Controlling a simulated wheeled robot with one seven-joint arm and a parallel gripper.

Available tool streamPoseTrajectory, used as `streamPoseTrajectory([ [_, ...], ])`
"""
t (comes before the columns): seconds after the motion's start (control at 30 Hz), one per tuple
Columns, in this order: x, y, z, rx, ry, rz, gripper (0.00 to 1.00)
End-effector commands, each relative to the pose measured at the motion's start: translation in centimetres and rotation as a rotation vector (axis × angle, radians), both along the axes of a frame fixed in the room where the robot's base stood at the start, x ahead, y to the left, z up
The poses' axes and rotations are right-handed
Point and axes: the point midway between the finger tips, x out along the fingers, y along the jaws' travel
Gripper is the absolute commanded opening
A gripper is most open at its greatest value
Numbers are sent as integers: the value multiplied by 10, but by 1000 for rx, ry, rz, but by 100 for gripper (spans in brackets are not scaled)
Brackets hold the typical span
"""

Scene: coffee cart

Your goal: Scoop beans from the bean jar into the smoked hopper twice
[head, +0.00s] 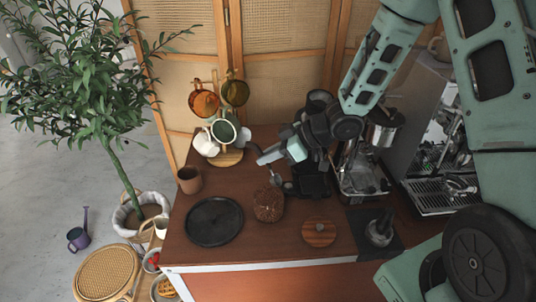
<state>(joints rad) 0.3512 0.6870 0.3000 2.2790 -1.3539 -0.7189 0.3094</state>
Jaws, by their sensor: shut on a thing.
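The bean jar (269,205) stands on the brown cart top, full of brown beans up to its open mouth. My gripper (292,150) is shut on the scoop (272,177), above and behind the jar. The scoop's thin stem reaches down towards the jar's back rim. Its bowl is small and dark here, so I cannot tell whether it holds beans or touches any. A dark round vessel (320,98), probably the smoked hopper, shows just behind my gripper. My gripper and arm hide part of it and of the black grinder body (312,182) below.
A round black tray (214,222) lies left of the jar and a wooden lid (319,232) to its right. A brown cup (189,180) and a mug tree (226,157) with mugs stand at the back left. A steel espresso machine (430,150) fills the right.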

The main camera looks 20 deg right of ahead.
Motion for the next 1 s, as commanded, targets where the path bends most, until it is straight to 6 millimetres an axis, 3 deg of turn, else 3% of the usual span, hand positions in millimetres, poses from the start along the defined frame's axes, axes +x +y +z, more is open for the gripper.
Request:
streamPoseTrajectory([
  [1.0,0,0,-77,0,1,-1,0],
])
